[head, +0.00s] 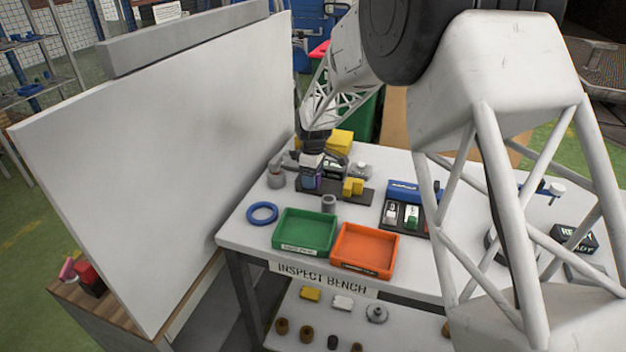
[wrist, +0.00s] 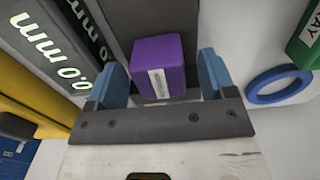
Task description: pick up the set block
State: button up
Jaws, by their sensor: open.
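A purple block (wrist: 166,68) with a pale label on one face stands on a dark grey surface in the wrist view. I take it for the set block, though its label is too small to read. My gripper (wrist: 161,78) is open, with one blue finger on each side of the block; small gaps seem to show, the right one wider.
Yellow blocks (head: 353,187) stand close right of the gripper. A blue ring (head: 262,213), green tray (head: 305,232) and orange tray (head: 364,250) lie in front. A tall white panel (head: 160,150) stands at left.

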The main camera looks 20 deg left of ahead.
dwell(0.3)
jog(key=c, duration=1.3)
jog(key=shift+r, duration=0.15)
jog(key=shift+r, duration=4.9)
